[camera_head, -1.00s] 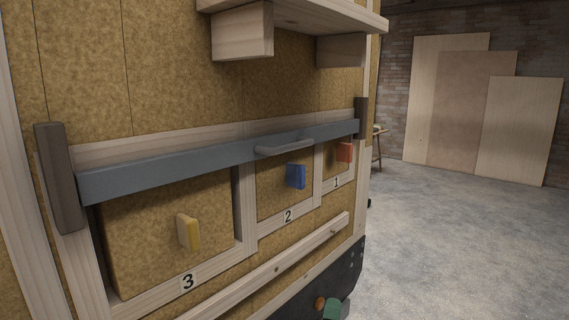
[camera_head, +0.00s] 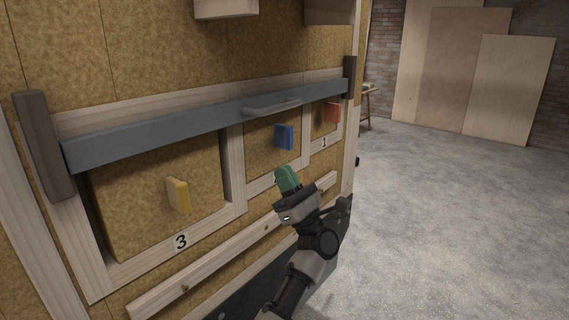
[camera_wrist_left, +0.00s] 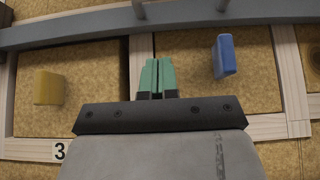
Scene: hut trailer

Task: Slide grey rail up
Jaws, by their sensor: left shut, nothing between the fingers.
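The grey rail (camera_head: 170,138) runs across the tops of the numbered compartments, between two dark brown end posts. Its handle (camera_head: 271,106) sits near the middle-right of the rail. The rail also crosses the top of the left wrist view (camera_wrist_left: 80,28). My left gripper (camera_head: 287,178) has green fingers and is shut and empty. It is below the rail and handle, in front of the post between compartments 3 and 2. In the left wrist view the closed fingers (camera_wrist_left: 157,76) point up toward the rail, with a gap between. My right gripper is not in view.
A yellow knob (camera_head: 178,195), a blue knob (camera_head: 284,137) and a red knob (camera_head: 332,112) stick out from the compartment panels. A wooden ledge (camera_head: 226,252) runs below. Shelf blocks (camera_head: 226,8) hang above the rail. The floor at right is clear.

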